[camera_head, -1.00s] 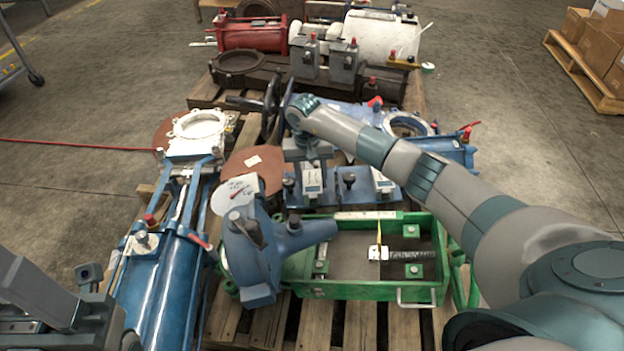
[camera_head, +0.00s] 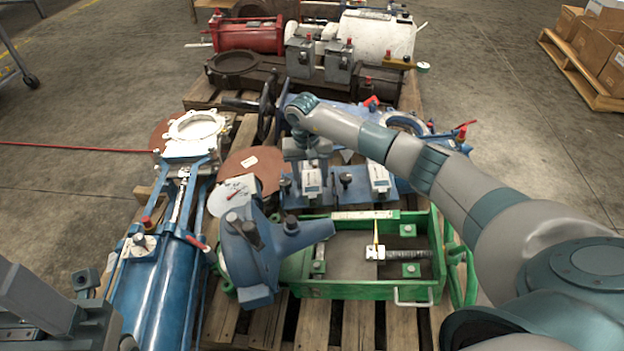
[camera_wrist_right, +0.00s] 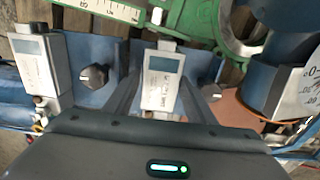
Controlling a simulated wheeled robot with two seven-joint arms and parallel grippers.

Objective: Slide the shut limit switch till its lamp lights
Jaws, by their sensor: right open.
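Two silver limit switch boxes sit on a blue mounting rail (camera_head: 330,192), the left one (camera_head: 312,180) and the right one (camera_head: 380,178). In the right wrist view the nearer box (camera_wrist_right: 162,80) has a grey-blue window and small lettering I cannot read surely. The other box (camera_wrist_right: 42,65) is at left there. No lit lamp is clear to me. My right gripper (camera_head: 311,160) is over the left box; its open fingers (camera_wrist_right: 163,92) are on either side of it, contact unclear. Black knobs (camera_wrist_right: 93,77) are beside the boxes. My left gripper (camera_head: 85,285) is partly visible at lower left, its jaws unclear.
A green tray frame (camera_head: 365,291) and a blue valve body with a white dial (camera_head: 233,196) stand in front of the rail. A blue cylinder valve (camera_head: 160,290) lies at left. Grey boxes (camera_head: 300,58) and red and white cylinders are behind.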

